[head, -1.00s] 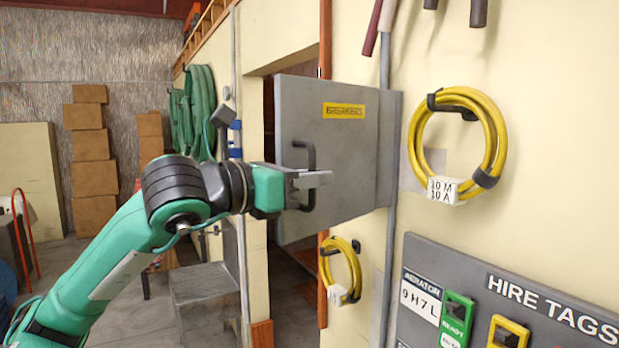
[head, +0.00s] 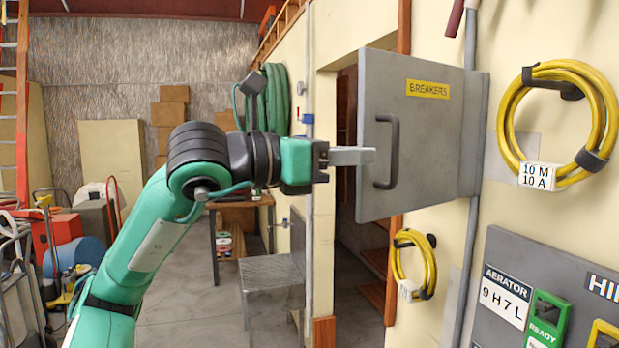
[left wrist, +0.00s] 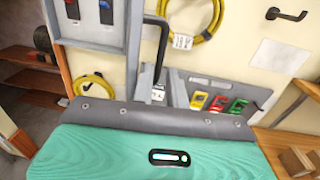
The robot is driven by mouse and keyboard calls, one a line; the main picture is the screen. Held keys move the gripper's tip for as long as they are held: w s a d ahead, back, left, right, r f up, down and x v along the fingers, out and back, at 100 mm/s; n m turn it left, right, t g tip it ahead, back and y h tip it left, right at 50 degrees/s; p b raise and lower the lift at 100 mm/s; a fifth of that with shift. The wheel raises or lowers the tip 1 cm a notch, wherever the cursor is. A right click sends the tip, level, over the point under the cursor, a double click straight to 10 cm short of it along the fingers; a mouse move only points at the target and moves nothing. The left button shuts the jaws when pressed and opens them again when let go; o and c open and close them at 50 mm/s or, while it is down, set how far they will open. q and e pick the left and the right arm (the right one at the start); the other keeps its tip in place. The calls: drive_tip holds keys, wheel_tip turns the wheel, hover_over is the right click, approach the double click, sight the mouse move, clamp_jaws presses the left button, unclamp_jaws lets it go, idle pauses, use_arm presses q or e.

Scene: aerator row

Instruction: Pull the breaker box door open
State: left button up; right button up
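The breaker box door (head: 430,150) is a grey panel with a yellow BREAKERS label. It stands swung out from the cream wall, its face towards the head camera. Its black bar handle (head: 393,152) is near the left edge; the handle also shows in the left wrist view (left wrist: 162,32). My right gripper is out of view.
Yellow cables hang on the wall right of the door (head: 602,110) and below it (head: 430,262). A grey tag board (head: 495,250) is at lower right. A doorway opens behind the door. A grey metal stand (head: 270,272) is on the floor below my arm.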

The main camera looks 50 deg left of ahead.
use_arm(q)
drive_tip(key=b+v, duration=0.3)
drive_tip(key=v, duration=0.3)
drive_tip(key=shift+s, duration=0.3)
drive_tip(key=shift+a, duration=0.15)
